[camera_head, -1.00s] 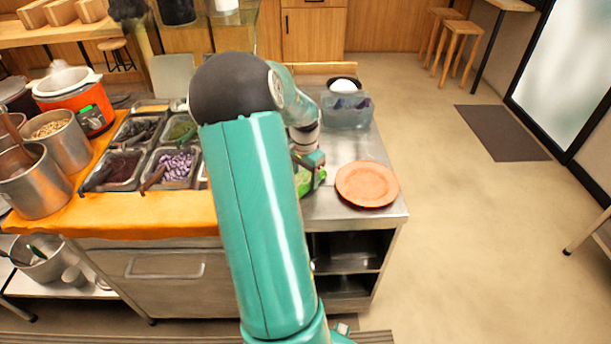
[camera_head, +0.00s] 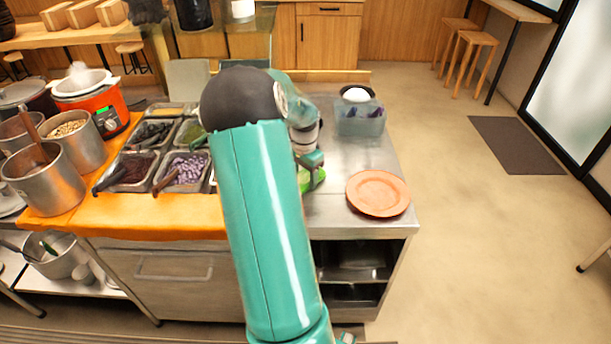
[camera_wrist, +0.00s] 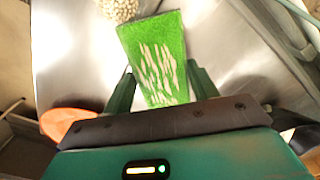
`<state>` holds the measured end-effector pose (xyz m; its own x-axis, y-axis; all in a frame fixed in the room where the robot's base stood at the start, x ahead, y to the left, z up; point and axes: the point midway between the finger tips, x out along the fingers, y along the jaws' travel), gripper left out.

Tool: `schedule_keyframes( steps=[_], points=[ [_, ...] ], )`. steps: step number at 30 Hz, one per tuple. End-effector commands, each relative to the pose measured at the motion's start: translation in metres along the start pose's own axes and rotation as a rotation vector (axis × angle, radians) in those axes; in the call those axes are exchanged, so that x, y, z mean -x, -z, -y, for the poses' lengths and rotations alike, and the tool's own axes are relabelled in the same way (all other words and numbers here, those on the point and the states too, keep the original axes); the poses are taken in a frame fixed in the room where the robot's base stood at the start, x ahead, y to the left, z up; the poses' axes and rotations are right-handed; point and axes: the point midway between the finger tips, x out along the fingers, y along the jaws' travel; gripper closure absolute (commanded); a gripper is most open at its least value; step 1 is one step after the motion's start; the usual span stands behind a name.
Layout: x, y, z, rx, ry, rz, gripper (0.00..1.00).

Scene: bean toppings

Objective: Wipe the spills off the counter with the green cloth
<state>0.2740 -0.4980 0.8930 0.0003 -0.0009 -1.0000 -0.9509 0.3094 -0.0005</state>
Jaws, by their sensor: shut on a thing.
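The green cloth (camera_wrist: 155,50) with pale streaks fills the space between my fingers in the wrist view. My gripper (camera_wrist: 160,72) is shut on it, over the steel counter (camera_wrist: 225,50). In the head view my gripper (camera_head: 311,163) is just left of the orange plate, partly hidden by my arm. Only a small bit of the green cloth (camera_head: 318,178) shows there. I cannot tell whether the cloth touches the counter. No spill is clearly visible on the bare steel; my arm hides part of the counter.
The orange plate (camera_head: 378,193) sits at the counter's front right. A clear bin (camera_head: 360,120) stands behind it. Topping trays (camera_head: 180,170) and steel pots (camera_head: 45,182) fill the left side. A beige speckled round thing (camera_wrist: 118,8) shows in the wrist view.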

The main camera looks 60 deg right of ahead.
Motion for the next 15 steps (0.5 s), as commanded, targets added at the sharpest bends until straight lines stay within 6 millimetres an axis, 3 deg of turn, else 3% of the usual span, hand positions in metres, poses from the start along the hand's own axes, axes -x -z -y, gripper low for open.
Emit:
schedule_keyframes(
  steps=[15],
  points=[
    [0.034, 0.0, 0.0, 0.001, 0.001, 0.0, 0.6]
  ],
)
